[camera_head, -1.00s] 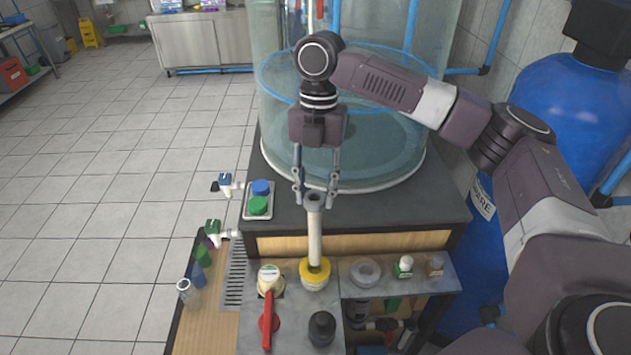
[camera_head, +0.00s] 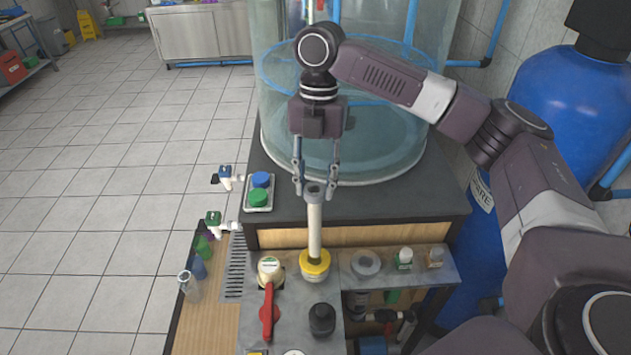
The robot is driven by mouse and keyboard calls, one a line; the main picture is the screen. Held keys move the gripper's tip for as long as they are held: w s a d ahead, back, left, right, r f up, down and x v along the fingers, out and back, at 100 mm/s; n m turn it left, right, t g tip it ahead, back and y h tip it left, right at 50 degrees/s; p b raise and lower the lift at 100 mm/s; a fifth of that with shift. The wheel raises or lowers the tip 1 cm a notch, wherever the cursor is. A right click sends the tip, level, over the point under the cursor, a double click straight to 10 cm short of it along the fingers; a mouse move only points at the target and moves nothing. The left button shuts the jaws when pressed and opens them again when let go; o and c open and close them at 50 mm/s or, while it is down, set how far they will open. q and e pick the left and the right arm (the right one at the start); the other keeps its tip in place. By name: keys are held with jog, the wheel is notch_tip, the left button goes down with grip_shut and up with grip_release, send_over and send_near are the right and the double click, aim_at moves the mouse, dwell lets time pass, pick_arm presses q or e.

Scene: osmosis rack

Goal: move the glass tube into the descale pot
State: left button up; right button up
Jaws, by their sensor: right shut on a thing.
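My right gripper (camera_head: 315,184) points down and is shut on the grey top end of a long pale tube (camera_head: 314,226), which I take to be the glass tube. The tube is upright. Its lower end meets a pale cup with a yellow collar (camera_head: 315,263) on the front counter; I cannot tell how deep it sits inside. No label shows which vessel is the descale pot. My left gripper is not in view.
A red-handled valve (camera_head: 268,305), a black knob (camera_head: 322,318), a grey ring (camera_head: 365,263) and small bottles (camera_head: 404,258) crowd the counter. A clear jar (camera_head: 189,286) stands at left. A large transparent tank (camera_head: 350,140) rises behind the gripper.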

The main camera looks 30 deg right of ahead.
dwell(0.4)
send_over(315, 242)
jog(key=w+d, duration=0.1)
jog(key=w, duration=0.1)
jog(key=shift+s+f, duration=0.2)
jog(key=shift+f, duration=1.95)
jog(key=shift+f+b, duration=1.05)
jog(key=shift+f, duration=2.85)
jog(key=shift+f+b, duration=1.05)
jog(key=shift+f, duration=2.8)
jog(key=shift+f, duration=0.2)
